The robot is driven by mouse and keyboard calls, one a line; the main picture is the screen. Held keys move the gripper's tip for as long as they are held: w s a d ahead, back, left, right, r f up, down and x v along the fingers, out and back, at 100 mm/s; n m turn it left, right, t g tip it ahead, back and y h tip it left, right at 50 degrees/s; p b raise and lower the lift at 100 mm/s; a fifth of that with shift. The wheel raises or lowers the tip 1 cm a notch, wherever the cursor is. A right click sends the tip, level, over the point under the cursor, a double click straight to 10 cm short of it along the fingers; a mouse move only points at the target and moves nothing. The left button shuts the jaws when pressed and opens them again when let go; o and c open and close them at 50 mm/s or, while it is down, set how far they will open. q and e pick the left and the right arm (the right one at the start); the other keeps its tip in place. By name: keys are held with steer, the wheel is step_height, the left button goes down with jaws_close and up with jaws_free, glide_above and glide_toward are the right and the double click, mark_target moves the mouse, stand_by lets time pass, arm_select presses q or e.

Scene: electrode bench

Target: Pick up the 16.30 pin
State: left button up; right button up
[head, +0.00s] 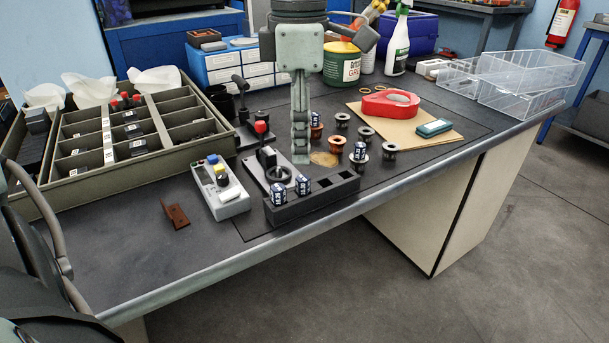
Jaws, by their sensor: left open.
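Small pins with blue-and-white labels stand at several spots. Two of them, an outer left pin (278,195) and a second pin (303,185), are in the dark slotted block (335,194). Another pin (360,152) stands in a metal collar, and one more (316,119) stands in a copper collar farther back. The labels are too small to read surely, so I cannot tell which is 16.30. My left gripper (302,158) points down behind the block, open, one finger largely hiding the other. I see nothing held in it. My right gripper is out of view.
Several collars, such as a metal one (389,151), stand right of the gripper. A compartment tray (130,165) fills the left.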

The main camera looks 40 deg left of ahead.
mark_target(301, 178)
arm_select(q)
step_height(301, 178, down, 7)
steer(key=shift+w+f, duration=0.1)
steer(key=shift+f, duration=0.1)
jaws_close()
stand_by(0.4)
